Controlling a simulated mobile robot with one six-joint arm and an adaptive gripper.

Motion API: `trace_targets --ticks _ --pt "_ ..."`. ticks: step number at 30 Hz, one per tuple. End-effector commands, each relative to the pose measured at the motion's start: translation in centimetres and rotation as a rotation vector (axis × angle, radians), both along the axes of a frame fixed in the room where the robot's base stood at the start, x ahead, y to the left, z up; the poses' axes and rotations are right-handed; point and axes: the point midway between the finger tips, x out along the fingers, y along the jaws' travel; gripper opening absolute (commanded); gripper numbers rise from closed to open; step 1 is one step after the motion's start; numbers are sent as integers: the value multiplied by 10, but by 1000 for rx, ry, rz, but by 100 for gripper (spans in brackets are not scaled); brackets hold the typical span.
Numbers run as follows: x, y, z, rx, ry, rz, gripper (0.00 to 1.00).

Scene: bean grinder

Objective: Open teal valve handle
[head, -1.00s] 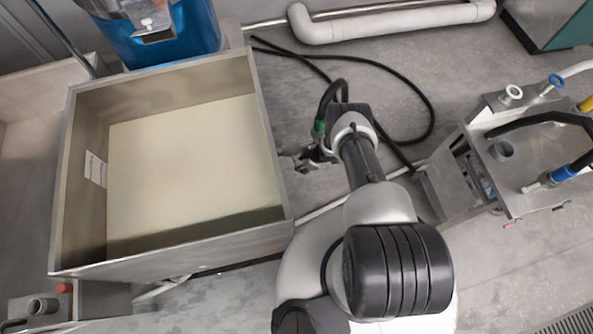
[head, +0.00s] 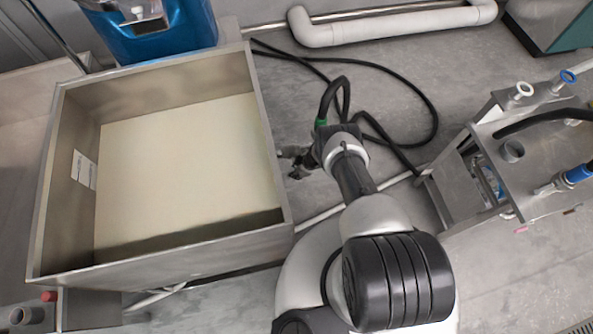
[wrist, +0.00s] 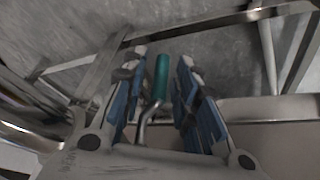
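The teal valve handle (wrist: 161,76) shows in the wrist view as a short teal grip on a bent metal rod. It lies between the fingers of my gripper (wrist: 163,58), with a visible gap on each side. The fingers are apart, with blue pads facing each other. In the head view my gripper (head: 296,160) is at the right wall of the steel bin. The handle cannot be made out in the head view, and the valve body is hidden.
The open steel bin (head: 270,130) with a pale bottom stands left of my arm. A blue container (head: 165,40) is behind it. A steel table (head: 540,185) with fittings stands at right. A black hose (head: 425,95) loops over the floor. Metal frame bars (wrist: 85,75) run close around my gripper in the wrist view.

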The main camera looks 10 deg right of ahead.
Motion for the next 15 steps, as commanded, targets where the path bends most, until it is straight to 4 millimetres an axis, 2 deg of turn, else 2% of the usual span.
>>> trace_targets --ticks 1,11,15 --pt "0 0 0 0 0 0 22" --pt "0 0 0 0 0 0 0" --pt "0 0 0 0 0 0 0"
